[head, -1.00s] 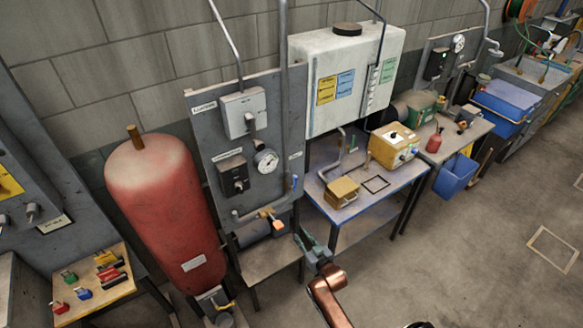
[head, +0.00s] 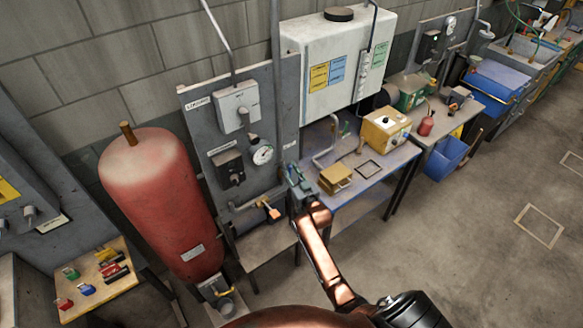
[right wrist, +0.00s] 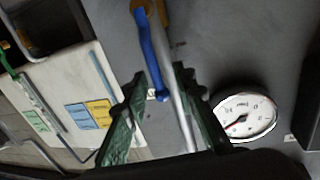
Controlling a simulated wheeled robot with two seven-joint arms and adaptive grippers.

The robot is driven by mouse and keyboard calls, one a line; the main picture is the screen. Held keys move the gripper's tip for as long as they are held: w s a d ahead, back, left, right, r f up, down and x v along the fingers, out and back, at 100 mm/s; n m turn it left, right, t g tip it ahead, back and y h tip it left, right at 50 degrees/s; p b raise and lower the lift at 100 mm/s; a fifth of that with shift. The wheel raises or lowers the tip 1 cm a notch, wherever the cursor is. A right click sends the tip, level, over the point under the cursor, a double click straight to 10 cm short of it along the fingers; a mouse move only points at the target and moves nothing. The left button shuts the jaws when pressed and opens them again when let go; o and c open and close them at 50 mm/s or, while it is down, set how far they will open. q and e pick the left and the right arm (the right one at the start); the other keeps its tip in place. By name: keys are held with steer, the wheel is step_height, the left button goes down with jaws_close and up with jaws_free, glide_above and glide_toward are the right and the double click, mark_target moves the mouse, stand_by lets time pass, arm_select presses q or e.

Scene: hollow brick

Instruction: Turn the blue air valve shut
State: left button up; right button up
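The blue air valve lever (right wrist: 152,55) shows in the right wrist view, hanging from a brass-coloured body (right wrist: 150,10) and lying nearly along a grey pipe (right wrist: 184,125). My right gripper (right wrist: 160,75) is open, its green fingers on either side of the lever's lower end in the picture. I cannot tell whether a finger touches it. In the head view my right gripper (head: 297,177) is at the right edge of the grey panel (head: 202,130) and hides the valve. My left gripper is not in view.
A pressure gauge (head: 262,154) sits on the panel, left of my gripper; it also shows in the wrist view (right wrist: 244,117). A red tank (head: 160,205) stands left. A blue-edged table (head: 350,190) stands close on the right. Open floor lies at front right.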

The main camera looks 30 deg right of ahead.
steer(key=shift+w, duration=0.15)
jaws_close()
stand_by(0.5)
